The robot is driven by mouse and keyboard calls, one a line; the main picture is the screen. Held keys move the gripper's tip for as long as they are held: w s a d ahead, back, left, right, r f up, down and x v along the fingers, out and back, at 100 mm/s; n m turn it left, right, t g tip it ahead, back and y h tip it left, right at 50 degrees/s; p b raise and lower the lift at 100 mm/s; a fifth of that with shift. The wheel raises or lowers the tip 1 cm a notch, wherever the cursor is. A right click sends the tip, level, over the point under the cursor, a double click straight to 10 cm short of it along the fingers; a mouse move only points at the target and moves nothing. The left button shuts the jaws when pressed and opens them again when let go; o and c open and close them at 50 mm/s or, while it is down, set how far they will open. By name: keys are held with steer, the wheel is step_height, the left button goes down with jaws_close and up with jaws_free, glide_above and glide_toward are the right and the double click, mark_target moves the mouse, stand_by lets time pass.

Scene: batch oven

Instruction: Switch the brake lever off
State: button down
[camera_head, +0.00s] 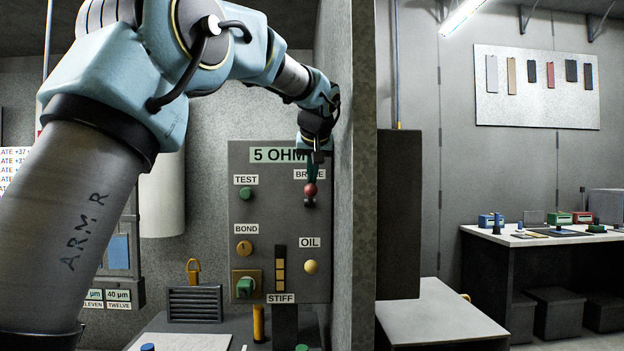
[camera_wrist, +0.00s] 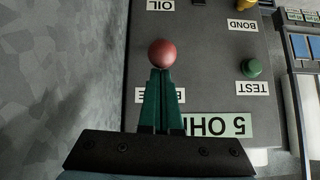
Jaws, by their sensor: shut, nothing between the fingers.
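The brake lever has a red ball knob (camera_head: 310,189) and sits under the partly covered BRAKE label on the grey panel (camera_head: 270,215). A short dark mount shows just below the knob. In the wrist view the red knob (camera_wrist: 162,53) lies right at the fingertips and hides its own stem. My gripper (camera_head: 311,178) points down from above the knob, its green fingers shut and empty. In the wrist view the closed fingers (camera_wrist: 161,72) cover the middle of the BRAKE label. I cannot tell whether the tips touch the knob.
The panel also bears a green TEST button (camera_head: 246,193), an orange BOND knob (camera_head: 244,247), a cream OIL knob (camera_head: 311,267) and a green switch (camera_head: 245,287). A grey wall (camera_head: 345,200) stands close to the right of the panel and my gripper.

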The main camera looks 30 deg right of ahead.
mark_target(313, 189)
steer(key=shift+s+a+f+b, duration=0.1)
steer(key=shift+s+f+b, duration=0.2)
steer(key=shift+b, duration=0.75)
steer(key=f+b, duration=0.1)
steer(key=b, duration=0.2)
steer(key=t+b, duration=0.1)
steer(key=b, duration=0.2)
steer(key=s+f+t+h+b, duration=0.1)
steer(key=b, duration=0.3)
steer(key=shift+a+f, duration=0.25)
steer(key=shift+f, duration=0.05)
step_height(313, 189, down, 7)
steer(key=s+t+h+b, duration=0.1)
steer(key=t+h+b, duration=0.2)
steer(key=b, duration=2.9)
steer(key=t, duration=0.4)
steer(key=shift+s+a+b, duration=0.2)
steer(key=shift+a+b, duration=0.15)
steer(key=shift+a, duration=0.05)
steer(key=shift+f+b, duration=0.25)
steer(key=shift+b, duration=0.4)
steer(key=shift+w, duration=0.1)
